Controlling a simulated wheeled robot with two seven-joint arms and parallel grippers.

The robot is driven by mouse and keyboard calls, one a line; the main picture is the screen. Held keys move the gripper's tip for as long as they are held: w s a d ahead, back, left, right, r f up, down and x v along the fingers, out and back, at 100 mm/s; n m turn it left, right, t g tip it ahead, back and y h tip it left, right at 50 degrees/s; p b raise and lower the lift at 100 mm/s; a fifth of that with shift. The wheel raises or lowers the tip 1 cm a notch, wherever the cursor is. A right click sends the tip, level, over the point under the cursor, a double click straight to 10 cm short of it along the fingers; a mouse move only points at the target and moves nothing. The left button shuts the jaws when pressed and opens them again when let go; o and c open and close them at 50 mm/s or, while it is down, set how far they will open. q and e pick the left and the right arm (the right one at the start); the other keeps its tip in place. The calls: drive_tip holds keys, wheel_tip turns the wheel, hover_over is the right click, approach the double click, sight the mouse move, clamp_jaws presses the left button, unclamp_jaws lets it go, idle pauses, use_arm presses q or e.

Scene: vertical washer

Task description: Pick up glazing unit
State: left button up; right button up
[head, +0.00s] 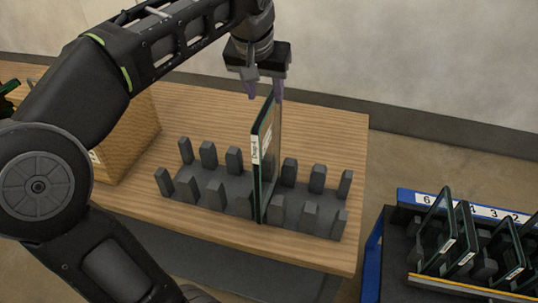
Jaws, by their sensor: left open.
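A glazing unit (263,170) stands upright on edge in a dark rack (225,183) on the wooden table. It is a thin dark-edged pane with a small white label on its near edge, seen almost edge-on. My left gripper (264,91) points down at the top far corner of the pane, with its fingers apart. The pane's upper corner shows between or just in front of the fingers; I cannot tell whether they touch it. My right gripper is out of view.
Rows of grey pegs (317,178) rise from the rack on both sides of the pane. A wooden box (130,135) stands at the left. A blue-framed rack (402,195) with several glass panes and numbered labels stands at the right. The table's right end (340,130) is bare.

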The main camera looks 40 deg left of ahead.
sight(267, 105)
use_arm(q)
drive_tip(key=shift+x, duration=1.4)
drive_tip(key=p+x, duration=0.1)
drive_tip(key=x, duration=0.4)
drive_tip(key=shift+a+r+p, duration=0.1)
drive_tip(key=shift+a+p, duration=0.05)
drive_tip(key=shift+p, duration=0.2)
drive_tip(key=shift+f+b, duration=0.3)
drive_tip(key=shift+f, duration=0.05)
clamp_jaws()
idle(1.0)
